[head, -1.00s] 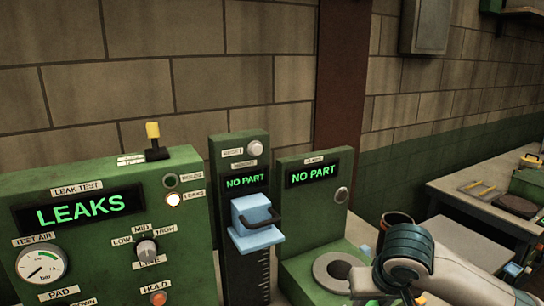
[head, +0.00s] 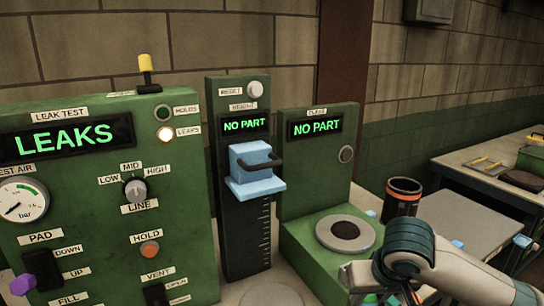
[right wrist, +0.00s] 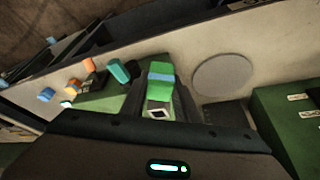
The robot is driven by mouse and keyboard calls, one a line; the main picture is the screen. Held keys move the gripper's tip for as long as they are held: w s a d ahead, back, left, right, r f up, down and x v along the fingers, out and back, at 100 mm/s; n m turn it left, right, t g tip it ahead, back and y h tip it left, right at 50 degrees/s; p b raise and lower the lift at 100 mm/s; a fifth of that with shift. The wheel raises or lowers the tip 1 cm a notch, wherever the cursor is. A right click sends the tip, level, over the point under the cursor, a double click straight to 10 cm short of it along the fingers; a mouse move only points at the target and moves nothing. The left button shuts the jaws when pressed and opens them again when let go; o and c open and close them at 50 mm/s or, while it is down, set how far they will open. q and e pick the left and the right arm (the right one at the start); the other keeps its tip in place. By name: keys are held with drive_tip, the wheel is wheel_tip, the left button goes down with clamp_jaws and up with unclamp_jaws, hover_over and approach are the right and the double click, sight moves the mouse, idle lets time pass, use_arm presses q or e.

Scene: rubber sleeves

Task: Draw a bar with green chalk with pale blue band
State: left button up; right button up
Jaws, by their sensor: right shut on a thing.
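The green chalk with a pale blue band (right wrist: 161,90) shows in the right wrist view, gripped between the dark fingers of my right gripper (right wrist: 170,85). Its near end looks pale with a dark square in it. In the head view my right gripper (head: 372,292) is at the bottom, in front of the green gauge stand with the round plate; the chalk cannot be made out clearly there. No drawn bar can be made out. My left gripper is in neither current view.
A green leak-test panel (head: 90,210) reads LEAKS. A height gauge (head: 240,215) and the round-plate stand (head: 345,228) both read NO PART. A dark cup (head: 402,200) stands behind. In the wrist view, teal (right wrist: 119,71) and orange (right wrist: 73,87) pieces lie left of a pale disc (right wrist: 222,75).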

drive_tip(key=shift+f, duration=0.35)
drive_tip(key=s+f, duration=0.3)
drive_tip(key=f, duration=1.1)
drive_tip(key=shift+s, duration=0.35)
